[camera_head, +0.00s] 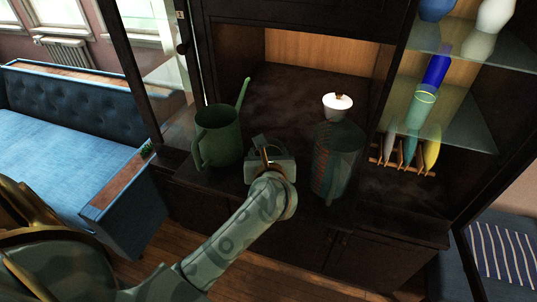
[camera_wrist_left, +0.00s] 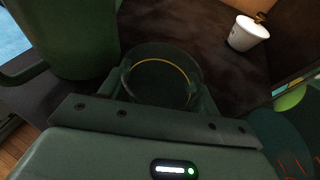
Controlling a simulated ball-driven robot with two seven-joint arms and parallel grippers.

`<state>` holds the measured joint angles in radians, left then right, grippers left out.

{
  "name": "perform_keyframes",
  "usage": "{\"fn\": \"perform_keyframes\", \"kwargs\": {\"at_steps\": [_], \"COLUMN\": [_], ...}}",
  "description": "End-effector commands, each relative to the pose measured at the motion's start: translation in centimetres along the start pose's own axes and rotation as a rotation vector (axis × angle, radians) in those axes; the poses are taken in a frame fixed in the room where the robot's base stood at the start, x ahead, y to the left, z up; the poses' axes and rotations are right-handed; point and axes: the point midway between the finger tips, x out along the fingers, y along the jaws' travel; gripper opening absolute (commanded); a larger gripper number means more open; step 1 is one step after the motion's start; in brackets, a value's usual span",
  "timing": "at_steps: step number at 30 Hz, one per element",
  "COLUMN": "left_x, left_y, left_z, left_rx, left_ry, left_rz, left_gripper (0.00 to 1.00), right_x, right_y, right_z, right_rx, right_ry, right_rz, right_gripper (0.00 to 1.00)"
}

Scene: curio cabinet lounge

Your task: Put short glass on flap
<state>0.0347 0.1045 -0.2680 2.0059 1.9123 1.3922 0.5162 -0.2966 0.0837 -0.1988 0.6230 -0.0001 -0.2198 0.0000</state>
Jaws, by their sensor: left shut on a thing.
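My left gripper (camera_head: 268,160) is at the front part of the dark flap (camera_head: 290,88), between the green watering can and the tall glass jug. It is shut on the short glass (camera_wrist_left: 160,72), a clear, dark-looking round glass with a gold line near its rim, upright in the left wrist view. In the head view the glass is mostly hidden by the gripper. I cannot tell whether its base touches the flap. My right gripper is not in view.
A green watering can (camera_head: 219,135) stands left of the gripper. A tall glass jug (camera_head: 337,160) stands right, and a white cup (camera_head: 338,103) is near it. Glass shelves and a wooden rack (camera_head: 383,162) are at right. The flap's back is bare.

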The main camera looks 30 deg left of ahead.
Motion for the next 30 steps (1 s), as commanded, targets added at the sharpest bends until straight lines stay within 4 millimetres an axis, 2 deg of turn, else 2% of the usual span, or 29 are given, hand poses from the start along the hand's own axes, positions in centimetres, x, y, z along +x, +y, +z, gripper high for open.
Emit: {"fn": "perform_keyframes", "kwargs": {"at_steps": [5, 6, 8, 17, 20, 23, 30], "left_x": [0.2, 0.1, 0.1, 0.1, -0.6, -2.5, -8.2], "left_y": [0.0, 0.0, 0.0, 0.0, -0.1, -0.1, -0.1], "left_z": [-0.4, -0.4, -0.3, -0.1, 0.1, 0.0, 0.0], "left_rx": [0.0, 0.0, 0.0, 0.0, -0.001, -0.002, -0.002], "left_ry": [-0.001, 0.0, 0.0, 0.0, 0.002, 0.003, 0.002], "left_rz": [0.0, 0.0, 0.0, 0.0, -0.002, -0.002, -0.002], "left_gripper": [0.34, 0.68, 0.84, 0.84, 0.84, 0.84, 0.84], "right_x": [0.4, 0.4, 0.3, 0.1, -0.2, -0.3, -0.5], "right_y": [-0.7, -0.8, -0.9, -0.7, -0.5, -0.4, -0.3], "right_z": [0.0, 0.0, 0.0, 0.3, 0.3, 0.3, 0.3], "right_rx": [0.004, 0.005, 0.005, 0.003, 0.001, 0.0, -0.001], "right_ry": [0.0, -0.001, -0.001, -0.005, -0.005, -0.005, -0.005], "right_rz": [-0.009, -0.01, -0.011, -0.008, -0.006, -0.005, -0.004], "right_gripper": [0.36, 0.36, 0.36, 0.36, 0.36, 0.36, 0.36]}}
